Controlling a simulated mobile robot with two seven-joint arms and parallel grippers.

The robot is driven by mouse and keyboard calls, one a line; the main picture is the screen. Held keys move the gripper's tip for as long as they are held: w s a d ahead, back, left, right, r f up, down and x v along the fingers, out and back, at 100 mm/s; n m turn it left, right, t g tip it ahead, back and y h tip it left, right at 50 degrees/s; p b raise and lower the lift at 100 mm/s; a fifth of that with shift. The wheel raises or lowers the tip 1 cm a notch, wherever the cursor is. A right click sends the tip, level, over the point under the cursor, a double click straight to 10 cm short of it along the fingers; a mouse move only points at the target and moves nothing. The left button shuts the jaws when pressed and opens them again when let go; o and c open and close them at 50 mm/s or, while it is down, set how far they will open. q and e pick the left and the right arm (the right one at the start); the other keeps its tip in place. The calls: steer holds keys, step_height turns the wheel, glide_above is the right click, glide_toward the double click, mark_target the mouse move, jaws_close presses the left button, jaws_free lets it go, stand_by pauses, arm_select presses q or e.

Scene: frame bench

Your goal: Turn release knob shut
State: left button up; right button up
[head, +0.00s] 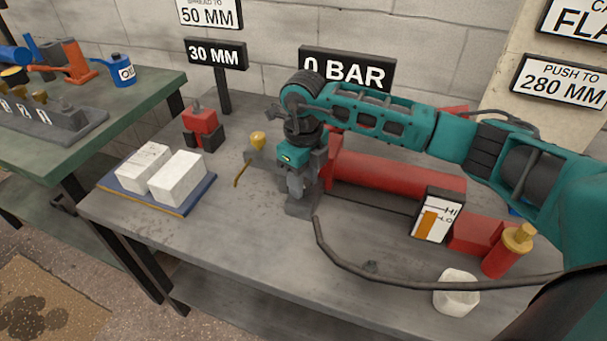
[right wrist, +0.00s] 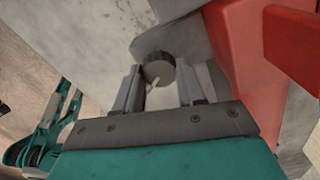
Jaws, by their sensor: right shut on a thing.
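The release knob (right wrist: 157,68) is a dark grey round knob with a pale pointer line, seen in the right wrist view between the two fingers. It sits by a grey block (head: 301,207), next to the red body (head: 395,176) on the bench. My right gripper (head: 296,190) reaches down over the block in the head view and hides the knob there. In the right wrist view the right gripper (right wrist: 158,88) is shut on the knob, one finger on each side. My left gripper is not in view.
A black hose (head: 380,273) curves across the bench front. A HI/LO gauge (head: 437,216), a brass-topped red cylinder (head: 507,252) and a white cup (head: 457,292) stand right. A blue tray (head: 190,205) holds white blocks at left. The bench between tray and block is mostly clear.

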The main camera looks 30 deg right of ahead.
steer(key=m+p, duration=0.1)
steer(key=m, duration=0.2)
steer(key=shift+r+m, duration=0.1)
steer(key=shift+m, duration=0.2)
steer(key=m+p, duration=0.1)
steer(key=m, duration=0.1)
steer(key=shift+m, duration=0.3)
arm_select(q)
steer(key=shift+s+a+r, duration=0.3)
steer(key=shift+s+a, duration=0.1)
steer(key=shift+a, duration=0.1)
arm_select(e)
steer(key=shift+m, duration=0.3)
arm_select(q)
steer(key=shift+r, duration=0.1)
arm_select(e)
steer(key=o, duration=1.1)
steer(key=shift+c, duration=0.2)
arm_select(q)
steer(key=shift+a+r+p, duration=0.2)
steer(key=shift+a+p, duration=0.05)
steer(key=shift+p, duration=0.4)
arm_select(e)
step_height(320, 180, up, 13)
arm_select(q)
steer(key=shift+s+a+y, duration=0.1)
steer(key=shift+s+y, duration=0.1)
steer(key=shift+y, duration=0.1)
arm_select(e)
steer(key=shift+f, duration=0.2)
